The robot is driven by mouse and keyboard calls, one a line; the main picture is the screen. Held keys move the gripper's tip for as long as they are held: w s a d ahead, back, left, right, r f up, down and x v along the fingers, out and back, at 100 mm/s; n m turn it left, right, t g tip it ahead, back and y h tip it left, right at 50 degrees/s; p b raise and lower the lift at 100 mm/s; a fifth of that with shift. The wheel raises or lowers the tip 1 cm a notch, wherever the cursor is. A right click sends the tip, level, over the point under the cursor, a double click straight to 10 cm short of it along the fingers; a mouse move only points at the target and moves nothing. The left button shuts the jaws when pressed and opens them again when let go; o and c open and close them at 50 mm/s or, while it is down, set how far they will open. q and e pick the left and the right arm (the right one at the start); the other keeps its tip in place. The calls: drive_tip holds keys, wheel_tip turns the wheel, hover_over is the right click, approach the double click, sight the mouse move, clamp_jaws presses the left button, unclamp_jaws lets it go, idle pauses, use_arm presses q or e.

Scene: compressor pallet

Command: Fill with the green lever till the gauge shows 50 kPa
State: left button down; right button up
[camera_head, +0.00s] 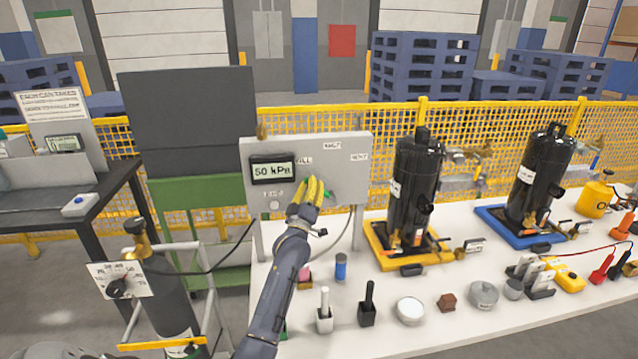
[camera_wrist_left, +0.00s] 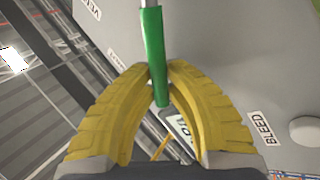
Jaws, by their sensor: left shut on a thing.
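The gauge (camera_head: 272,170) on the grey panel (camera_head: 345,150) reads 50 kPa in the head view. My left gripper (camera_head: 312,188) is at the front of the panel, just right of the gauge. In the left wrist view its yellow fingers (camera_wrist_left: 158,85) are closed around the lower part of the green lever (camera_wrist_left: 152,45). In the head view the fingers hide most of the lever; a small green bit (camera_head: 328,194) shows to their right. A BLEED label (camera_wrist_left: 262,128) and a round knob (camera_wrist_left: 304,130) show on the panel. My right gripper is not in view.
Two black compressors (camera_head: 417,190) (camera_head: 540,170) stand on yellow and blue trays to the right. Brushes, a blue can (camera_head: 341,266) and small containers lie on the white table (camera_head: 400,338). A gas cylinder (camera_head: 168,300) stands at the left front.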

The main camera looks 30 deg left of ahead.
use_arm(q)
drive_tip(key=shift+s+a+f, duration=0.1)
drive_tip(key=shift+f, duration=0.05)
idle(0.3)
drive_tip(key=c, duration=1.4)
unclamp_jaws()
drive_tip(key=shift+o, duration=0.2)
drive_tip(key=v, duration=1.2)
